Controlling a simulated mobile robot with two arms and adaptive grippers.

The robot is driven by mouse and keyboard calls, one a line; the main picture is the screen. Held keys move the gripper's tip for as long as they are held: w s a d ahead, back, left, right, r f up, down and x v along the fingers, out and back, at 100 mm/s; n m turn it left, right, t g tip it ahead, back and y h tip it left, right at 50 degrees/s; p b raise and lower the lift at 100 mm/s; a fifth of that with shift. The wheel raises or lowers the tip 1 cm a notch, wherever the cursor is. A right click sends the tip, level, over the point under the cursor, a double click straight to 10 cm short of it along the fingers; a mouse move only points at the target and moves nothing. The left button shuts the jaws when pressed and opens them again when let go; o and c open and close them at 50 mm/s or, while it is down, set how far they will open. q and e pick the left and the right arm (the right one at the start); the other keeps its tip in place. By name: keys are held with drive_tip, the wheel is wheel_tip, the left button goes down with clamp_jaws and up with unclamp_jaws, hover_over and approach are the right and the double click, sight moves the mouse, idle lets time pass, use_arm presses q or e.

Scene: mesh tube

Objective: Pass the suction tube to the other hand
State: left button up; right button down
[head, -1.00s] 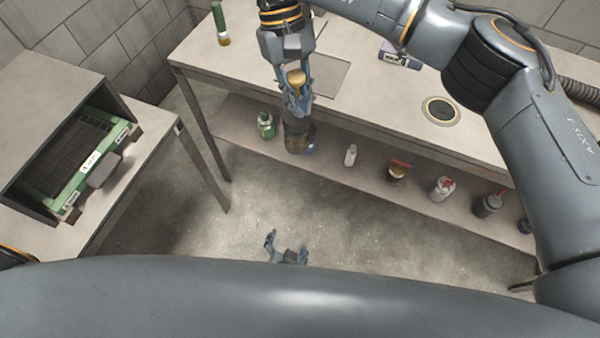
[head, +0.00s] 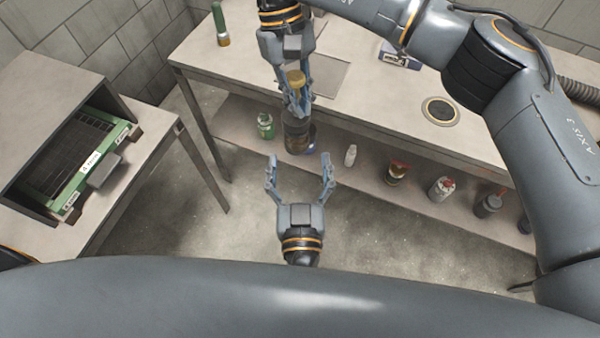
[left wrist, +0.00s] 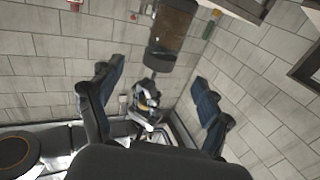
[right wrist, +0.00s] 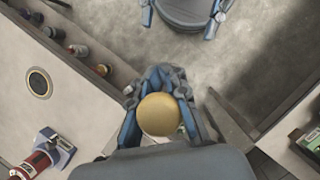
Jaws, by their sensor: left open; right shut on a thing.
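The suction tube has a round gold end (right wrist: 158,114) and a dark brown cylindrical body (head: 297,136). It hangs roughly upright in front of the bench. My right gripper (head: 294,102) is shut on its upper part, just below the gold end. My left gripper (head: 299,172) is open and empty, apart from the tube and on the near side of it in the head view. In the left wrist view, the tube body (left wrist: 174,35) shows beyond and above the spread fingers. My left gripper also shows at the top of the right wrist view (right wrist: 184,18).
The bench (head: 340,110) has a round floor-like fitting (head: 440,111), a green bottle (head: 221,24) and a box (head: 400,57). Several bottles stand on its lower shelf (head: 335,163). A cabinet with a green tray (head: 85,165) stands at left. Open floor lies between.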

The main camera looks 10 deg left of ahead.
sight(299, 134)
use_arm(q)
drive_tip(key=w, duration=0.6)
drive_tip(key=w+a, duration=0.1)
drive_tip(key=w, duration=0.2)
drive_tip(key=shift+w+a, duration=0.1)
drive_tip(key=shift+w, duration=0.2)
drive_tip(key=c, duration=1.4)
use_arm(e)
drive_tip(key=c, duration=1.3)
unclamp_jaws()
drive_tip(key=shift+o, duration=0.2)
